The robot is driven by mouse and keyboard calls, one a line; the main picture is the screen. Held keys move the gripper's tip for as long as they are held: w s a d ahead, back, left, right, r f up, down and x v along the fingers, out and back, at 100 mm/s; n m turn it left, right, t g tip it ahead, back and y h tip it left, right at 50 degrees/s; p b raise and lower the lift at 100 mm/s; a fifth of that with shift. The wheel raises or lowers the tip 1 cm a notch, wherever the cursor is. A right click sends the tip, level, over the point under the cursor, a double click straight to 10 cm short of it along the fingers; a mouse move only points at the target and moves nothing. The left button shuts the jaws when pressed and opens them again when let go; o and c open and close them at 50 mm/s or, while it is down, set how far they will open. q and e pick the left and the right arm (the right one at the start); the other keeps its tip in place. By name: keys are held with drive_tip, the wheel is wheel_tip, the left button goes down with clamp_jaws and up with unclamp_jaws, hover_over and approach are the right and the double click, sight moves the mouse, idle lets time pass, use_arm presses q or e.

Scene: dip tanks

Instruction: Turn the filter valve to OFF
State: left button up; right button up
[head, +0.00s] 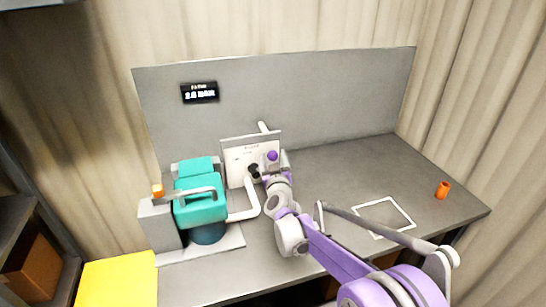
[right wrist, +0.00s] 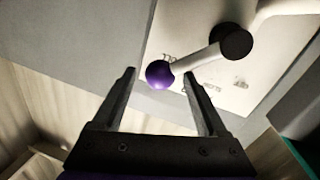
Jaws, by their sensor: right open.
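The filter valve is on a white panel (head: 238,158) at the middle of the bench. Its lever ends in a purple ball (head: 272,156). In the right wrist view the white lever (right wrist: 195,60) runs from a black hub (right wrist: 231,41) down-left to the purple ball (right wrist: 159,75). My right gripper (right wrist: 159,74) is open, with the ball in the gap between its fingertips in the picture. I see no finger touching it. The panel's lettering is partly covered and too small to read. My left gripper is out of view.
A teal pump unit (head: 200,205) stands left of the panel, with a white pipe (head: 248,206) between them. A dark display (head: 199,92) hangs on the grey backboard (head: 320,100). The bench right of the panel is mostly clear.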

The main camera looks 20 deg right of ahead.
drive_tip(key=shift+w, duration=0.25)
drive_tip(key=shift+c, duration=0.3)
clamp_jaws()
drive_tip(key=shift+s, duration=0.1)
idle(0.9)
